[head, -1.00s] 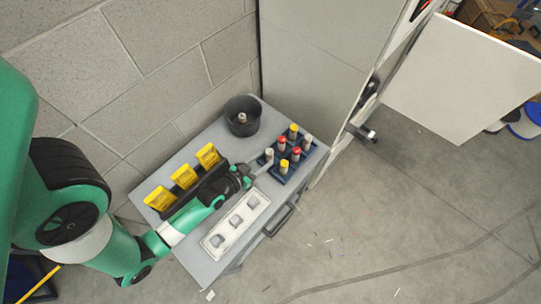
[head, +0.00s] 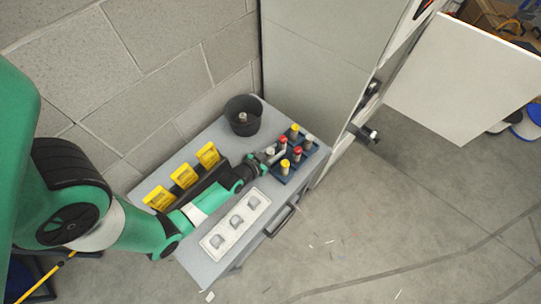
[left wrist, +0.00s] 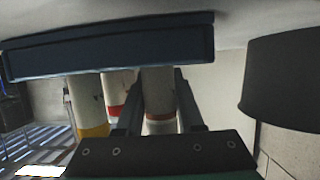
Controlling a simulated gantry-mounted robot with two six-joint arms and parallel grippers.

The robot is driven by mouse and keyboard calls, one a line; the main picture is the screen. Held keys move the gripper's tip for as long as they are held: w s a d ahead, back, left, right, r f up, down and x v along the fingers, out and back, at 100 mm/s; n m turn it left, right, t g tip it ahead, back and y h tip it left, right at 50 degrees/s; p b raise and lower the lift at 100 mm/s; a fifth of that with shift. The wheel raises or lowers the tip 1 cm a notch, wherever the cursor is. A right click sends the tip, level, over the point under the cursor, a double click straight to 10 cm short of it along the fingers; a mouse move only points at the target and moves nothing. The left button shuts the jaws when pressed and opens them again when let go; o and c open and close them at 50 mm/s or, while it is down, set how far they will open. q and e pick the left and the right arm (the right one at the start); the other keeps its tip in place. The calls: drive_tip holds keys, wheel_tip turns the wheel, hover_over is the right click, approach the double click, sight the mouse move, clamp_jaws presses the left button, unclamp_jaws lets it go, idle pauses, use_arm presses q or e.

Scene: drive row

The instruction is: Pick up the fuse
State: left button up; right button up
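Several upright fuses with yellow, red and grey tops stand in a blue rack (head: 291,174) at the right end of the grey cart. My left gripper (head: 267,157) reaches the rack's left side, beside a grey-topped fuse (head: 270,151). In the left wrist view, seen upside down, the rack (left wrist: 110,52) is at the top. A pale fuse with a brownish band (left wrist: 160,95) is between the two open fingers (left wrist: 158,100), close to both; firm contact does not show. A red-banded fuse (left wrist: 117,90) and a yellow-banded fuse (left wrist: 88,105) are beside it. My right gripper is out of view.
Yellow holders (head: 184,177) line the cart's rear edge. A tall grey cabinet (head: 318,75) stands close behind the rack.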

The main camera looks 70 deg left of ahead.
use_arm(q)
clamp_jaws()
drive_tip(key=shift+r, duration=0.1)
